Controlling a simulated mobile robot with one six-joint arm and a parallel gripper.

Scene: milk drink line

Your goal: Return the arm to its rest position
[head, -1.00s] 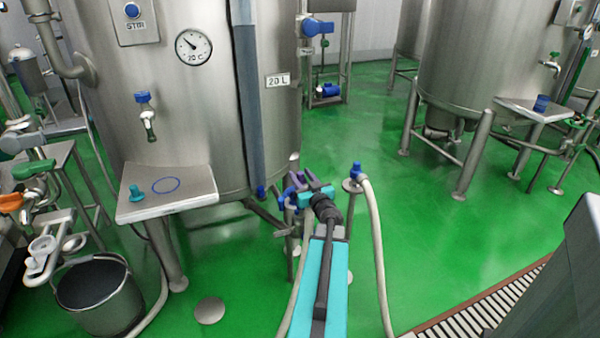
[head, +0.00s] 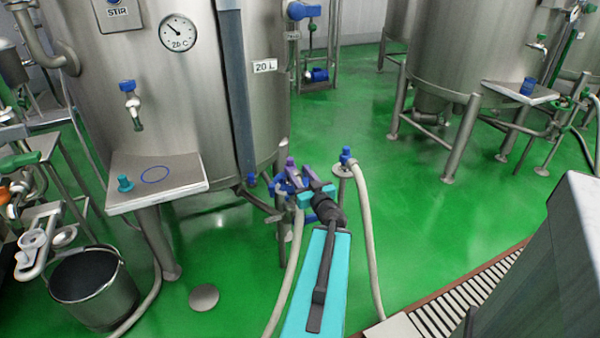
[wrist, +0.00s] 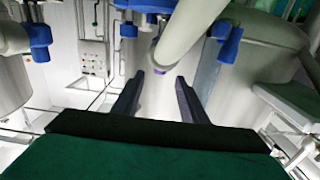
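My arm, with its turquoise link, reaches forward from the bottom of the head view. My gripper (head: 300,172) is at its far end, in front of the large steel tank (head: 225,100) and close to blue-handled valve parts. In the wrist view, the two dark fingers of my gripper (wrist: 156,88) stand apart with nothing held between them. A pale pipe (wrist: 190,32) crosses beyond the fingertips there. I cannot tell from the head view whether the gripper touches the valve parts.
A hose with a blue-topped fitting (head: 346,155) runs just right of my arm. A shelf (head: 188,178) with a teal knob is on the tank's left front. A bucket (head: 115,298) stands lower left. Green floor (head: 420,225) is clear to the right, beside a drain grating (head: 455,308).

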